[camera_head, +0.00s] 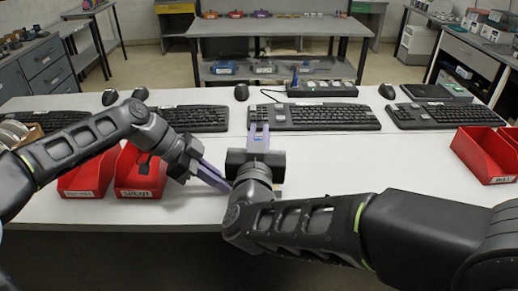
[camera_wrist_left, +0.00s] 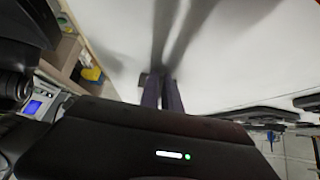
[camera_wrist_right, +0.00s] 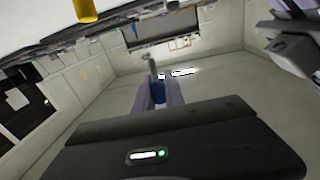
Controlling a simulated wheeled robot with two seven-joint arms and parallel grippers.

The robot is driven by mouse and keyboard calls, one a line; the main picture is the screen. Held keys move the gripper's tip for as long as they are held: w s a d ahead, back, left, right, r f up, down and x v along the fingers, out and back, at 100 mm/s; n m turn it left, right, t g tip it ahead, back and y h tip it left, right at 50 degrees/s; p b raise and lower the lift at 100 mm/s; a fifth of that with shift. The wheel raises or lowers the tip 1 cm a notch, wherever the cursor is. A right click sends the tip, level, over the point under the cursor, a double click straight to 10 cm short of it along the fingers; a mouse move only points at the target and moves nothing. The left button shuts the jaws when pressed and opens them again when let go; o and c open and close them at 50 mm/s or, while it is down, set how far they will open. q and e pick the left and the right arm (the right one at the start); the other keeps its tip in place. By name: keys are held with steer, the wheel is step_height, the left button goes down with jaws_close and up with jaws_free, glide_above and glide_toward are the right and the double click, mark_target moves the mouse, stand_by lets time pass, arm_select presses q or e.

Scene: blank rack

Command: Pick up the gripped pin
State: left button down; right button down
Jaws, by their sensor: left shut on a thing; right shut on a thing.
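My right gripper (camera_head: 258,130) points away over the middle of the table, in front of a keyboard. In the right wrist view its fingers (camera_wrist_right: 159,92) are shut on a slim grey piece (camera_wrist_right: 152,66), which looks like the pin and sticks out past the tips. A blue patch shows between the fingers. My left gripper (camera_head: 227,188) is lower, pointing right and down beside the right wrist. In the left wrist view its fingers (camera_wrist_left: 163,93) are close together, with a small dark piece (camera_wrist_left: 143,79) at their tips. Its shape is unclear.
Two red bins (camera_head: 138,176) stand at left behind my left arm, more red bins (camera_head: 487,155) at right. Several black keyboards (camera_head: 315,117) and mice line the table's back. A black box with buttons (camera_head: 322,89) stands behind them. White table between is clear.

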stand_by(0.6)
arm_select(q)
steer(key=c, duration=1.5)
jaws_free()
steer(key=v, duration=0.7)
steer(key=shift+a+r, duration=0.2)
